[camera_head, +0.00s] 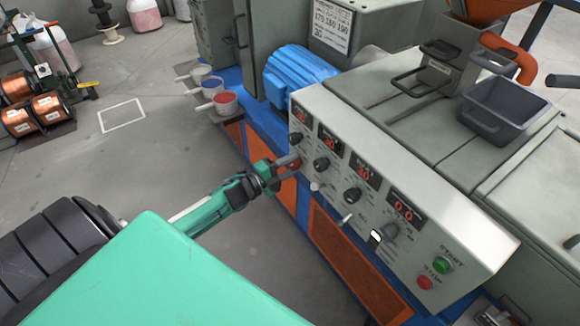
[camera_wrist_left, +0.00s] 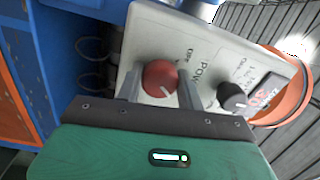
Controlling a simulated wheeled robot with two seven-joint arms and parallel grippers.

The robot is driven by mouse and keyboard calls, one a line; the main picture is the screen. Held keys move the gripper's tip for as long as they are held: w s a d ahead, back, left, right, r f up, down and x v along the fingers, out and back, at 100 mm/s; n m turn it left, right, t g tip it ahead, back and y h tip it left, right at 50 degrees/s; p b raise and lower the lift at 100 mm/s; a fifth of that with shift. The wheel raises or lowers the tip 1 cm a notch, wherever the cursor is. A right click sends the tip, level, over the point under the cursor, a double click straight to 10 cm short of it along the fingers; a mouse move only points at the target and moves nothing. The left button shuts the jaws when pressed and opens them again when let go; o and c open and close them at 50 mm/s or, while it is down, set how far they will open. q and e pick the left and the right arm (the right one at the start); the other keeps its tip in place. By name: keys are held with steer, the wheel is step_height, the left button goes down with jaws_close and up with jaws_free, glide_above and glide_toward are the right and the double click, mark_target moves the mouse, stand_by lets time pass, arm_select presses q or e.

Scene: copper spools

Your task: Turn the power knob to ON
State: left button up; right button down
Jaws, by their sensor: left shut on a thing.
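The red power knob (camera_wrist_left: 160,78) sits on the white control panel, with a white mark on its face. The lettering OFF and part of POWER show beside it; I cannot make out an ON label. My left gripper (camera_wrist_left: 160,88) has one finger on each side of the knob and is shut on it. In the head view, my left gripper (camera_head: 289,163) reaches the left end of the control panel (camera_head: 455,232), and the red knob (camera_head: 297,164) shows only partly at the fingertips. My right gripper is not in view.
Black knobs (camera_head: 321,163) and red number displays (camera_head: 365,171) line the panel near the gripper. A green START button (camera_head: 442,265) and a red STOP button (camera_head: 425,282) are at its right end. A blue motor (camera_head: 298,72) stands behind.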

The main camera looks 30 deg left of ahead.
arm_select(q)
steer(key=shift+m, duration=0.9)
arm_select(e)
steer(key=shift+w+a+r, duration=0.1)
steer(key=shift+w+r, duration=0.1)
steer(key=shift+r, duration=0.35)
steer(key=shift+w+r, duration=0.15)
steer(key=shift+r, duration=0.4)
arm_select(q)
steer(key=o, duration=1)
steer(key=shift+s, duration=0.1)
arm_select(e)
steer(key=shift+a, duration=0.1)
